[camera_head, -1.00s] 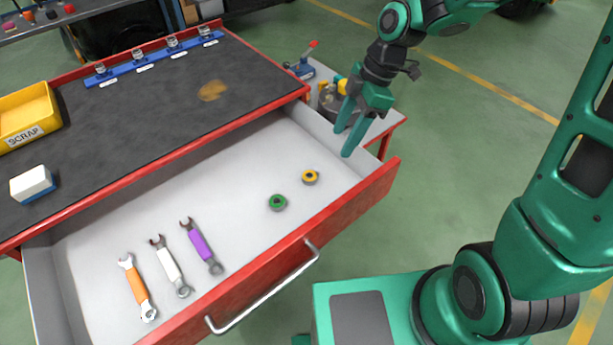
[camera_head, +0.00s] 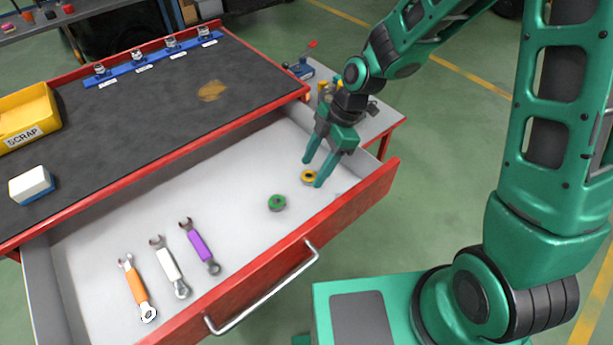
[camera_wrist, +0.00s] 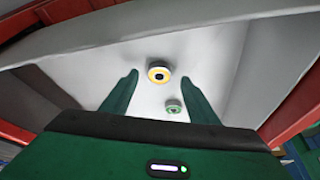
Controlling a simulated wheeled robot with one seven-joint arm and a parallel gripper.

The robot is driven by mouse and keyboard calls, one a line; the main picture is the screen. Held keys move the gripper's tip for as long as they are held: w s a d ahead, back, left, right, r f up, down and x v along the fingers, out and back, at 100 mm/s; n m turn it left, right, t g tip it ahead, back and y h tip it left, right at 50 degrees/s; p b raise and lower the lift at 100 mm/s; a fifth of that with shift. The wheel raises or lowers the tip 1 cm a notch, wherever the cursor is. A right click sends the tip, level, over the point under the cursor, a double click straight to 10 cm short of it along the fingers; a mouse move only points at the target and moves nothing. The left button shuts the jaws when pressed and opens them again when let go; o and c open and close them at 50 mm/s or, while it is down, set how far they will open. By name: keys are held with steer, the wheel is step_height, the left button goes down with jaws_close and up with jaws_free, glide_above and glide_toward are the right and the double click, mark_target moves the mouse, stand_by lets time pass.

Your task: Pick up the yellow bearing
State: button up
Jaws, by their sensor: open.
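The yellow bearing (camera_head: 309,176) lies flat in the open white drawer (camera_head: 240,187), near its right end. My gripper (camera_head: 312,172) is open above and around it in the head view, its two green fingers pointing down into the drawer. My gripper (camera_wrist: 162,85) holds nothing there. I cannot tell how far the fingertips are above the drawer floor. The green bearing (camera_head: 277,202) lies to the left of the yellow one.
An orange (camera_head: 137,286), a white (camera_head: 169,264) and a purple wrench (camera_head: 201,247) lie in the drawer's left part. The red drawer front (camera_head: 350,210) with its metal handle (camera_head: 262,290) and the right wall border the space. A yellow scrap bin (camera_head: 28,115) stands on the worktop.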

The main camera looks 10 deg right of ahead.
steer(key=shift+x, duration=1)
steer(key=shift+r, duration=0.1)
steer(key=c, duration=1.1)
steer(key=shift+c, duration=0.2)
steer(key=shift+r, duration=0.15)
